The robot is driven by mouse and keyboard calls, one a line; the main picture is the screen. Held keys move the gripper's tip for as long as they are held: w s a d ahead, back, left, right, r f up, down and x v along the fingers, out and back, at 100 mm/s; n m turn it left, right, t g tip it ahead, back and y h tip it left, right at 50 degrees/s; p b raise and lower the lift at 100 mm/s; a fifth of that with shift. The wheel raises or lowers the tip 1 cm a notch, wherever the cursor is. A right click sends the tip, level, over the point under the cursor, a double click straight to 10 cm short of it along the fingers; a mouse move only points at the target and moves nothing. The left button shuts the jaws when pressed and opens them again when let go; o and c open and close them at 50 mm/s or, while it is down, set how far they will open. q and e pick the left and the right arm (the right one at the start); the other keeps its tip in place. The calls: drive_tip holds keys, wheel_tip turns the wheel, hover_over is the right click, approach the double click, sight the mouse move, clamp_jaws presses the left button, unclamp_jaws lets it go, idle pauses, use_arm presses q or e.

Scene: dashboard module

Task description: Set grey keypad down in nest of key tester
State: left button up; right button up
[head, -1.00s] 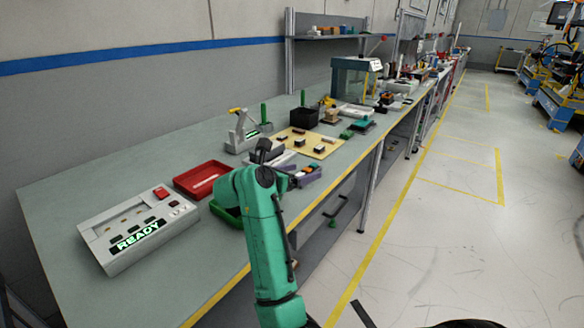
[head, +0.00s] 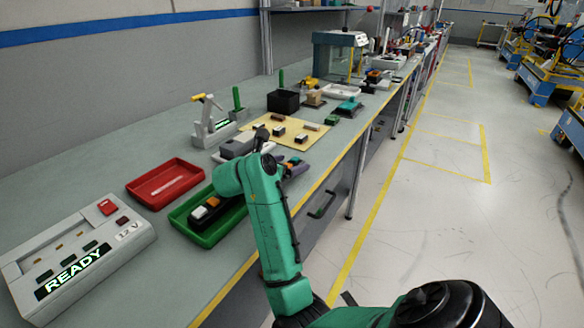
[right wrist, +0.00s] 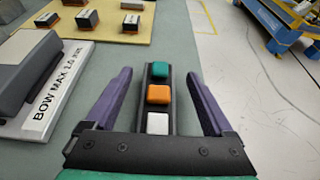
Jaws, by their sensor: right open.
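A dark grey keypad (right wrist: 157,116) with a teal, an orange and a white button lies between the purple fingers of my right gripper (right wrist: 160,95) in the right wrist view. The fingers stand apart, with a gap on each side of the keypad. In the head view my right gripper (head: 294,166) is low at the bench's front edge, partly hidden by my wrist. I cannot tell whether a nest is under the keypad. My left gripper is out of view.
A green tray (head: 207,235) holds another dark keypad (head: 203,212). Beside it are a red tray (head: 165,184) and a READY panel (head: 135,245). A grey BOW MAX gauge (right wrist: 62,103) is left of my gripper, and a cream board (head: 262,128) with small blocks lies behind.

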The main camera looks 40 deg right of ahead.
drive_tip(key=shift+w+d+f, duration=0.35)
drive_tip(key=shift+d+f, duration=0.05)
drive_tip(key=shift+d, duration=0.15)
drive_tip(key=shift+s+a+r, duration=0.25)
drive_tip(key=shift+a+r, duration=0.15)
drive_tip(key=shift+a, duration=0.05)
drive_tip(key=c, duration=0.4)
drive_tip(key=shift+s+a+r, duration=0.15)
drive_tip(key=shift+a+r, duration=0.05)
drive_tip(key=shift+a, duration=0.05)
drive_tip(key=c, duration=1)
drive_tip(key=shift+d+f, duration=0.15)
drive_tip(key=shift+f, duration=0.05)
